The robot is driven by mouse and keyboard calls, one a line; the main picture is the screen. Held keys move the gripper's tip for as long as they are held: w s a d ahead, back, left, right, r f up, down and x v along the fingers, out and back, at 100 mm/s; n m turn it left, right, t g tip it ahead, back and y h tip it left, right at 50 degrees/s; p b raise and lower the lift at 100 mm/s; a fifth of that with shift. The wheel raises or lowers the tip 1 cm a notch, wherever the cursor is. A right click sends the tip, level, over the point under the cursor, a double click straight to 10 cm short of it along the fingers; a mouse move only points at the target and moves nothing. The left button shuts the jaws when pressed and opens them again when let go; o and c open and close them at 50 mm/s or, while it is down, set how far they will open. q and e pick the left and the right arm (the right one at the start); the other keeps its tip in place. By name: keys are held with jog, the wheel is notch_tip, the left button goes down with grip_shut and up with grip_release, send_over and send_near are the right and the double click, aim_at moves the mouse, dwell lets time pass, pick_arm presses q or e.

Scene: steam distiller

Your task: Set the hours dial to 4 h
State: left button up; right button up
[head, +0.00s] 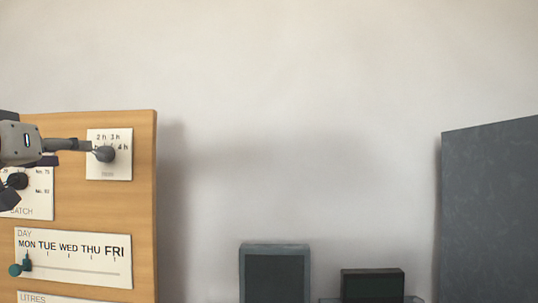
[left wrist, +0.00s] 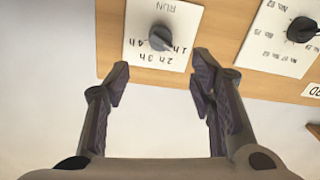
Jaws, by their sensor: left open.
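The hours dial is a dark round knob (head: 105,154) on a white plate (head: 122,172) at the upper right of the wooden panel. The plate carries 2 h and 3 h above the knob and 4 h at its right. In the left wrist view the knob (left wrist: 160,38) appears upside down with the word RUN; I cannot tell surely which mark its pointer faces. My left gripper (head: 88,147) reaches in from the left by the dial, partly covering the plate. In the left wrist view its fingers (left wrist: 160,78) are spread, with nothing between them, and the knob lies beyond the tips.
A batch dial (head: 18,181) sits left, partly behind my gripper. The panel (head: 145,200) ends right of the dial. Dark boxes (head: 275,280) and a tall grey block (head: 490,215) stand right; wall space between is clear.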

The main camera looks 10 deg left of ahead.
aim_at(98, 153)
pick_arm(q)
jog(key=w, duration=0.3)
jog(key=w+a, duration=0.1)
jog(key=w, duration=0.2)
jog(key=w+a, duration=0.1)
jog(key=w, duration=0.2)
jog(key=shift+w+f+b, duration=0.2)
jog(key=shift+f+b, duration=0.2)
jog(key=shift+w+d+r, duration=0.1)
jog(key=shift+w+r, duration=0.1)
jog(key=shift+w, duration=0.1)
jog(key=shift+s+r, duration=0.1)
jog(key=shift+r, duration=0.05)
jog(key=shift+c, duration=0.2)
jog(key=c, duration=1.1)
